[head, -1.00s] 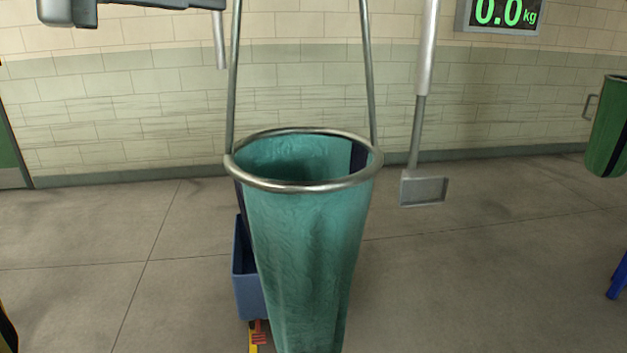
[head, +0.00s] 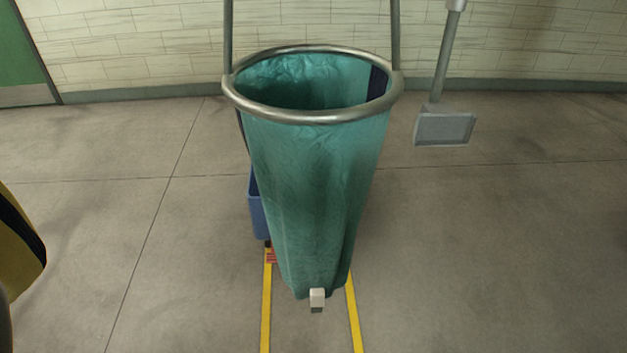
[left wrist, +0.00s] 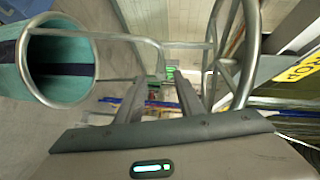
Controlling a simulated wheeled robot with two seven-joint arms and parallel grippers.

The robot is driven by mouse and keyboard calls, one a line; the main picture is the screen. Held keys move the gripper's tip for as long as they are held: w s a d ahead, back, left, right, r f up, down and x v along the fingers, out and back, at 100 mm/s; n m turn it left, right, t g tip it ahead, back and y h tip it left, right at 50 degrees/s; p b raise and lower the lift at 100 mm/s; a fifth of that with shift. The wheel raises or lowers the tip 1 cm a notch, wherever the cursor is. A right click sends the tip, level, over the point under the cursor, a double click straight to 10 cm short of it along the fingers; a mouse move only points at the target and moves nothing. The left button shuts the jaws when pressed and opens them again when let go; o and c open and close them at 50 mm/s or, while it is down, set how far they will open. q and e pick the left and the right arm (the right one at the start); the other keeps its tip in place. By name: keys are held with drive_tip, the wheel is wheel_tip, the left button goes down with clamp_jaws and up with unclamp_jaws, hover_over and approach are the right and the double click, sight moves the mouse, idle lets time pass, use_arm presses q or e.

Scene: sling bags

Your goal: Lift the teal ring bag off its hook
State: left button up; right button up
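The teal ring bag (head: 310,200) hangs upright in the middle of the head view, its metal ring mouth open upward. Two metal bars of its handle rise from the ring and leave the top of the picture. In the left wrist view the bag's mouth (left wrist: 38,65) is at upper left, with the handle (left wrist: 125,38) reaching right to just past my fingertips. My left gripper (left wrist: 161,80) has its fingers apart, with nothing visibly held. Its distance from the handle is hard to tell. The hook cannot be made out. My right gripper is not in view.
A blue box (head: 257,210) is behind the bag. A yellow bag-like thing with a dark stripe (head: 18,245) shows at the left edge. A wheel-like metal frame (left wrist: 228,60) is right of my left gripper.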

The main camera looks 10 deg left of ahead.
use_arm(q)
drive_tip(key=p+x, duration=0.5)
drive_tip(key=x, duration=0.6)
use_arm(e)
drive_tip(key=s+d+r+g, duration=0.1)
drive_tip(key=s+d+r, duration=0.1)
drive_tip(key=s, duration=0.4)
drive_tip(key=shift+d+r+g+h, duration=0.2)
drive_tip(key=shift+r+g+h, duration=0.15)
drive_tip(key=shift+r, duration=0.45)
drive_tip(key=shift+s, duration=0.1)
use_arm(q)
drive_tip(key=p+x, duration=0.2)
drive_tip(key=x, duration=0.1)
drive_tip(key=p+x, duration=0.2)
drive_tip(key=shift+w+r, duration=0.2)
drive_tip(key=shift+r, duration=0.05)
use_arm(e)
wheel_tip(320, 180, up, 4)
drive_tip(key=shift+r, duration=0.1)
use_arm(q)
clamp_jaws()
